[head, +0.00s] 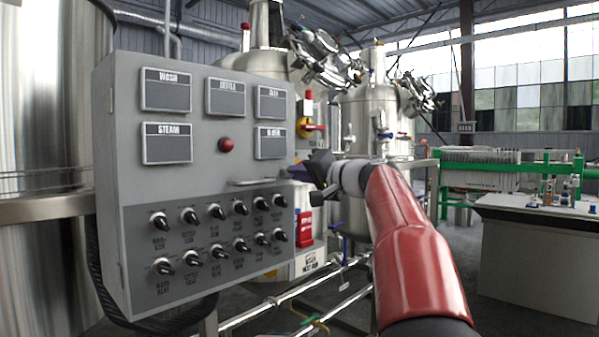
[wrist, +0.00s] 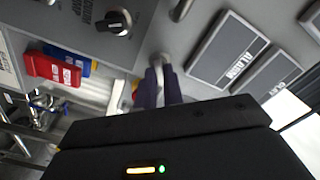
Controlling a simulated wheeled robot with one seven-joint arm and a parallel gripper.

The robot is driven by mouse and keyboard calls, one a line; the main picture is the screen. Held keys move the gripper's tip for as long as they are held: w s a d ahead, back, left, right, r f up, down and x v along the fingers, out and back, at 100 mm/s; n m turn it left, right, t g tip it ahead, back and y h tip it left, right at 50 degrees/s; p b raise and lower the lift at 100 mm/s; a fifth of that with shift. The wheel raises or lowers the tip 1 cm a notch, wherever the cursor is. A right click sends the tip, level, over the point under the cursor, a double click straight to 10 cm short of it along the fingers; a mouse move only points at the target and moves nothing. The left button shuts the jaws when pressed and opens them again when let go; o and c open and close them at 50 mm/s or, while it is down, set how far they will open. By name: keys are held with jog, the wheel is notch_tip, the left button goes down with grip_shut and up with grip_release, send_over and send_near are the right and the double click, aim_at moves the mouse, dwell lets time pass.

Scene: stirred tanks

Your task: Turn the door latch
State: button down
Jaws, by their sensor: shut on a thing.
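The door latch (head: 257,182) is a grey bar lying nearly level on the front of a grey control cabinet, below its label plates. My gripper (head: 297,172) is at the right end of this bar, by the cabinet's right edge. In the wrist view the dark purple fingers (wrist: 161,82) are shut on a grey end of the latch (wrist: 163,60). The fingers partly hide the grip.
The cabinet (head: 215,130) carries a red button (head: 226,145) above the latch and rows of black knobs (head: 217,211) below it. A red box (wrist: 52,67) is close by in the wrist view. Steel tanks (head: 375,110) stand behind; a white-fronted bench (head: 535,255) is at right.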

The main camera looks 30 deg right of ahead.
jog(key=shift+f+m+p, duration=0.1)
jog(key=shift+m+p, duration=1.1)
jog(key=shift+m, duration=2.5)
jog(key=c, duration=1.5)
grip_release()
jog(key=b+v, duration=0.1)
jog(key=v, duration=0.6)
jog(key=shift+s+d, duration=0.2)
jog(key=shift+s, duration=0.15)
